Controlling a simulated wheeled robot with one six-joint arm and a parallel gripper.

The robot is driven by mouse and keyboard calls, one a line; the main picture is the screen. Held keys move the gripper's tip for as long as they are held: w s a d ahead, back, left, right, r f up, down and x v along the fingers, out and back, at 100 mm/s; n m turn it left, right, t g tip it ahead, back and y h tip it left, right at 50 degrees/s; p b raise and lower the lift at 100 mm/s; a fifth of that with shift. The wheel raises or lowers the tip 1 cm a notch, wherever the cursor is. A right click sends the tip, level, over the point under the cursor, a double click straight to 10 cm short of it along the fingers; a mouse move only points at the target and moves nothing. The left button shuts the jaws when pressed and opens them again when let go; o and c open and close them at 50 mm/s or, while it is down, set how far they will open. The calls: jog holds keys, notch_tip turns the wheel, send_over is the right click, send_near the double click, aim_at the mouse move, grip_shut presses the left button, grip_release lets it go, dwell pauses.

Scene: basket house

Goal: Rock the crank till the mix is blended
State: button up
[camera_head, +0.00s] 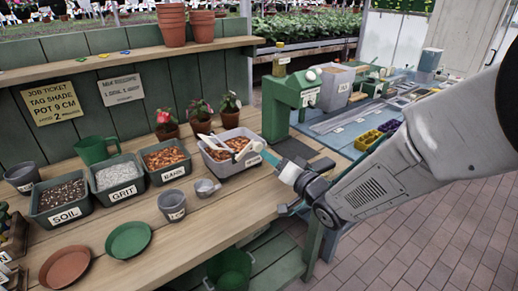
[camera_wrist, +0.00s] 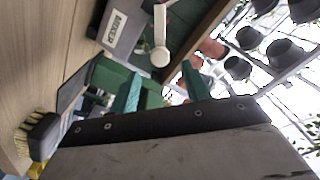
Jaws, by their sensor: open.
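The mixer (camera_head: 228,166) is a grey tub with brown material in it, on the wooden bench. Its white crank (camera_head: 216,142) lies across the top. In the wrist view the grey mixer box (camera_wrist: 118,30) carries a "MIXER" label, and the white crank (camera_wrist: 160,30) ends in a round knob. My gripper (camera_head: 266,157) is at the right side of the tub. In the wrist view its two teal fingers are apart, with the gripper (camera_wrist: 161,69) open and empty. The knob appears between and just beyond the fingertips; I cannot tell whether they touch it.
Left of the mixer stand bins of bark (camera_head: 165,159), grit (camera_head: 118,177) and soil (camera_head: 62,195). Potted flowers (camera_head: 200,122) stand behind. A green machine (camera_head: 284,103) stands behind my gripper. A brush (camera_wrist: 38,135) shows in the wrist view. Small cups (camera_head: 172,205) sit in front.

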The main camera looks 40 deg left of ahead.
aim_at(259, 149)
jog(key=a+n, duration=0.1)
jog(key=a, duration=0.1)
jog(key=w+a+n, duration=0.1)
jog(key=a, duration=0.2)
jog(key=w+a+n, duration=0.1)
jog(key=a, duration=0.1)
jog(key=shift+a, duration=0.3)
jog(key=shift+c, duration=0.3)
